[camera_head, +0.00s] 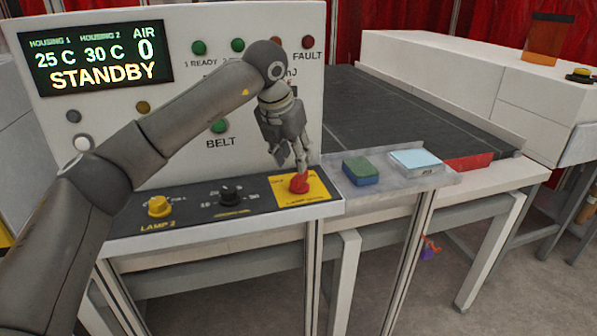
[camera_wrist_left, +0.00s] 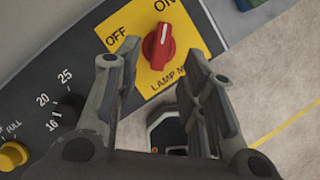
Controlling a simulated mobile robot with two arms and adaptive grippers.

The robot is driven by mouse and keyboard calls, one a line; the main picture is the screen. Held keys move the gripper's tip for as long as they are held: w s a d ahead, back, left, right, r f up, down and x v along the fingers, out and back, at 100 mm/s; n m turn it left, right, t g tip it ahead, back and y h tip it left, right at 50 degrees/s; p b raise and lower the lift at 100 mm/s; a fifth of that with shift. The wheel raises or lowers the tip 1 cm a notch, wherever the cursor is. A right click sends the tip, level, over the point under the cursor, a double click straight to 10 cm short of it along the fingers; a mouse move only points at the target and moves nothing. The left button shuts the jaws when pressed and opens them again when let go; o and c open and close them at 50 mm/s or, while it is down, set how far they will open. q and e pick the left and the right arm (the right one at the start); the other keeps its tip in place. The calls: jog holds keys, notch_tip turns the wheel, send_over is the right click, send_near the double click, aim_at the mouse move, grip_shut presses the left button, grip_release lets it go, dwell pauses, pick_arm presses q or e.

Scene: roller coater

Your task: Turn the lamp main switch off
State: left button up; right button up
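The lamp main switch (camera_head: 299,184) is a red rotary knob on a yellow plate at the right end of the sloped control panel. In the left wrist view the knob (camera_wrist_left: 158,46) stands between the words OFF and ON, with its white pointer line towards ON. My left gripper (camera_head: 292,162) is right above the knob in the head view. In the left wrist view its two fingers (camera_wrist_left: 155,85) are spread apart, with the knob beyond the gap and nothing held. I cannot tell whether a fingertip touches the knob. My right gripper is not in view.
A black dial (camera_head: 231,194) and a yellow LAMP 2 knob (camera_head: 159,206) sit left on the same panel. The display (camera_head: 97,61) reads STANDBY. A green-and-blue sponge (camera_head: 360,172) and a light blue block (camera_head: 415,161) lie on the ledge to the right.

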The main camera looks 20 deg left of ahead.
aim_at(299, 175)
pick_arm(q)
jog(key=p+x, duration=0.1)
jog(key=x, duration=0.5)
jog(key=shift+w+f, duration=0.1)
jog(key=shift+f, duration=0.2)
grip_shut()
